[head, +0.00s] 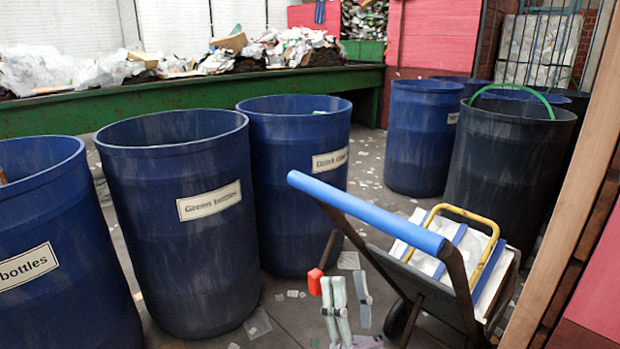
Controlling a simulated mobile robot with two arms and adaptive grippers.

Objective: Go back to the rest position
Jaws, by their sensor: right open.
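My right gripper (346,284) shows at the bottom of the head view, to the right of centre. Its pale grey fingers point up the picture and are apart, with nothing seen between them but floor. A small orange-red piece (314,281) shows just left of the fingers; I cannot tell whether it touches them. My left gripper is out of view.
Blue barrels labelled "Green bottles" (190,240) and "bottles" (60,290), and another (290,190), stand to the left. A hand cart (440,285) with a blue handle is close on the right. More barrels (420,140) stand behind. A green-sided belt (180,95) carries rubbish.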

